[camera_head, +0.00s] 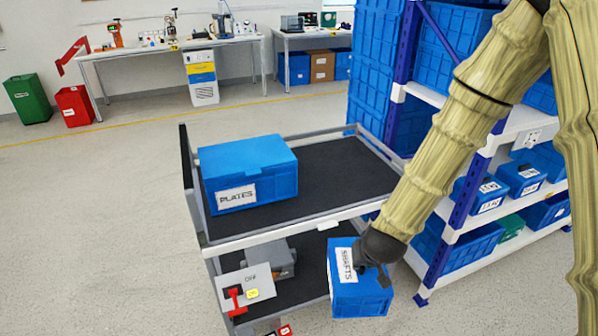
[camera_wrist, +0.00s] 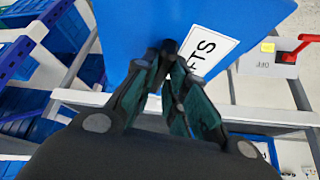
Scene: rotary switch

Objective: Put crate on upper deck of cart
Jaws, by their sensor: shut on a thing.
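A blue crate (camera_head: 362,304) with a white label reading "SHAFTS" hangs at the near side of the cart, in front of its front rail in the head view. My gripper (camera_head: 372,268) is shut on the crate at its labelled side. In the wrist view the fingertips (camera_wrist: 168,54) meet at the edge of the blue crate (camera_wrist: 150,22), beside its label. The cart's dark upper deck (camera_head: 335,180) has grey rails around it. The crate's far side and underside are hidden.
A blue crate (camera_head: 270,175) labelled "PLATES" stands on the left of the upper deck; its right part is bare. A grey box (camera_head: 278,262) is on the lower deck. A red switch handle (camera_head: 236,300) is on a panel marked "OFF". A blue-and-white shelf (camera_head: 445,240) stands right.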

